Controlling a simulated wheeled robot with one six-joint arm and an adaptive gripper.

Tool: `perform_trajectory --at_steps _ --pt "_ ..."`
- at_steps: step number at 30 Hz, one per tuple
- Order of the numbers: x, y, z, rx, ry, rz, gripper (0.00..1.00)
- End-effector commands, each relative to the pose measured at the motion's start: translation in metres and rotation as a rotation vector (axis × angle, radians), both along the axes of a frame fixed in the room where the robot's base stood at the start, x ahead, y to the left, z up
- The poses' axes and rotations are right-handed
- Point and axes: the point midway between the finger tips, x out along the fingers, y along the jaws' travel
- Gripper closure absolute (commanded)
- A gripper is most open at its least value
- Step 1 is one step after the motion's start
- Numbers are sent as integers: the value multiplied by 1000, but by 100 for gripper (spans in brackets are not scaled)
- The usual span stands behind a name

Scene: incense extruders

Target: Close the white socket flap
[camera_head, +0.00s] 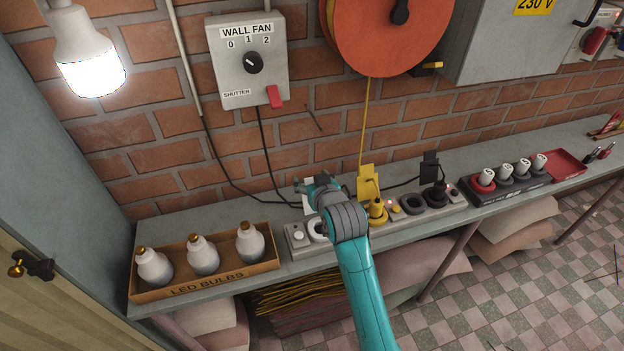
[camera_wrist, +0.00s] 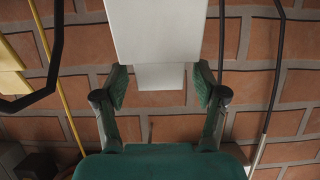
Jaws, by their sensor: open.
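The white socket flap (camera_head: 308,196) stands raised behind the bench-top socket strip in the head view, mostly hidden by my gripper. In the wrist view a white panel (camera_wrist: 160,32), which looks like this flap, comes down from the top edge, with a narrower white part below it. My gripper (camera_wrist: 160,84) is open, with one finger on each side of that narrower part. Gaps show between the fingers and the white piece. In the head view my gripper (camera_head: 317,188) is at the flap. The white socket (camera_head: 316,231) is partly covered by my arm.
A yellow flap (camera_head: 368,184) and a black flap (camera_head: 430,168) stand upright to the right. A box of light bulbs (camera_head: 205,274) is at the left. Black cables run down the brick wall behind from the wall fan switch (camera_head: 249,65). A red tray (camera_head: 562,165) lies far right.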

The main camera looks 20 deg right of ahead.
Motion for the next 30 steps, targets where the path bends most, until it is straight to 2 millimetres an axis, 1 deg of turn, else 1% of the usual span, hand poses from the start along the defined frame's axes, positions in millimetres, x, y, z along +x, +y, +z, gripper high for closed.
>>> perform_trajectory --at_steps 5,6,8,9,11,12,13,14,23,30 --pt "0 0 0 0 0 0 29" --pt "0 0 0 0 0 0 39" --pt "0 0 0 0 0 0 54" --pt "0 0 0 0 0 0 64" --pt "0 0 0 0 0 0 79" --pt "0 0 0 0 0 0 89" --pt "0 0 0 0 0 0 97" --pt "0 0 0 0 0 0 100" --pt "-3 0 0 0 -19 0 100" --pt "-14 0 2 0 -128 0 100"
